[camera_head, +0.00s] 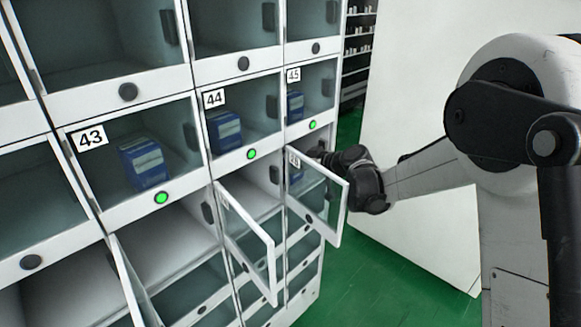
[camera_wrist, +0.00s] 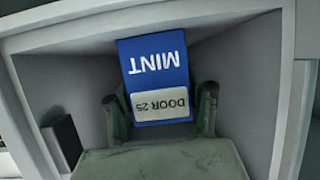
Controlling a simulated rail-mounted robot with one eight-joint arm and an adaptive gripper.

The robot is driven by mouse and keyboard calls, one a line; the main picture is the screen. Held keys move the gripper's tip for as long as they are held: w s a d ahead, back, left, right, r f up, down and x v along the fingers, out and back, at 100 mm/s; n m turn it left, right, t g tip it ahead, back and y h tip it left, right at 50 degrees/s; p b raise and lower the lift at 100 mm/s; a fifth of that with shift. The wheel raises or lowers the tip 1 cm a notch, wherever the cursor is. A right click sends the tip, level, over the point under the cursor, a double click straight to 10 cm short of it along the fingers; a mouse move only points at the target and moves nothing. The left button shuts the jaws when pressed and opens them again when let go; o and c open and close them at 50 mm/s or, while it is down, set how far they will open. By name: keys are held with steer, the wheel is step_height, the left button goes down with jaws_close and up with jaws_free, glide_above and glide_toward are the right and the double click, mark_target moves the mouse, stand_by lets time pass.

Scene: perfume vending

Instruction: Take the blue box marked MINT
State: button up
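In the wrist view, the blue box marked MINT (camera_wrist: 158,62) is inside a white compartment (camera_wrist: 70,62). Its lettering appears upside down, with a white label reading DOOR 25. My gripper (camera_wrist: 160,96) is open, with one finger on each side of the box's near end. I cannot tell whether either finger touches it. In the head view, my gripper (camera_head: 322,157) is at the compartment below number 45, partly hidden by my wrist and the open glass door (camera_head: 317,198). A blue shape (camera_head: 295,175) shows dimly through that door's glass.
Blue boxes stand behind closed doors 43 (camera_head: 147,163), 44 (camera_head: 225,130) and 45 (camera_head: 295,104), which have green lights. Another glass door (camera_head: 247,240) hangs open to the left of my gripper. A white panel (camera_head: 400,95) stands behind my arm. Green floor shows below.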

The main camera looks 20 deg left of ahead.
steer(key=c, duration=0.4)
steer(key=shift+c, duration=0.2)
steer(key=shift+s+d+r, duration=0.15)
steer(key=shift+d+r, duration=0.25)
steer(key=shift+r, duration=0.05)
step_height(320, 180, up, 6)
steer(key=shift+d+r+p, duration=0.15)
steer(key=shift+r+p, duration=0.1)
steer(key=shift+p, duration=0.6)
steer(key=s+d, duration=0.4)
steer(key=d, duration=0.4)
steer(key=s+d+p, duration=0.1)
steer(key=s+d, duration=0.3)
steer(key=d, duration=0.5)
steer(key=shift+s+f, duration=0.15)
steer(key=shift+f, duration=0.05)
steer(key=s+d, duration=0.6)
steer(key=d, duration=0.6)
steer(key=shift+d+b, duration=0.2)
steer(key=shift+b, duration=0.2)
